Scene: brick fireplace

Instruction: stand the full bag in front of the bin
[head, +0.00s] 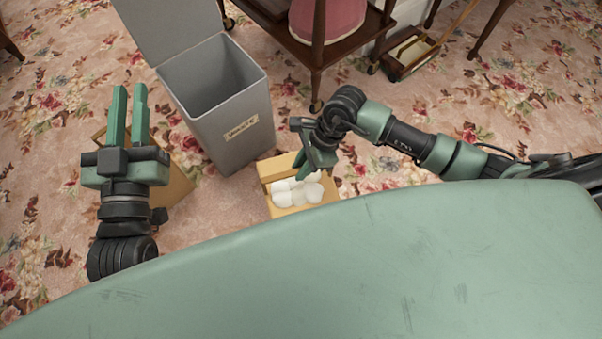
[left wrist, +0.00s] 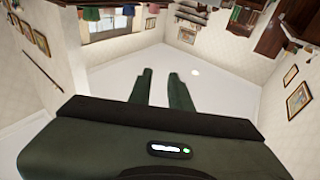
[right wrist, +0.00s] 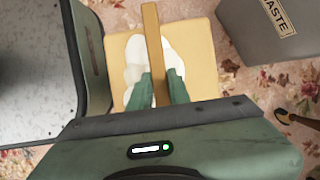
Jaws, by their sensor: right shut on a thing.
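The grey bin (head: 220,105) stands on the carpet with its lid up, open and seemingly empty; its label reads "WASTE" in the right wrist view (right wrist: 280,15). A tan bag (head: 289,211) full of white crumpled-looking pieces (head: 297,192) is just off the bin's near right corner. I cannot tell whether the bag's bottom touches the floor. My left gripper (head: 128,112) is open and empty, raised in front of another tan bag (head: 180,188), which it partly hides.
A dark wooden trolley (head: 318,52) with a pink lampshade (head: 328,18) stands behind the bin to the right. A dustpan-like item (head: 408,53) lies further right. My own green body covers the near foreground. Floral carpet (head: 45,120) at the left is clear.

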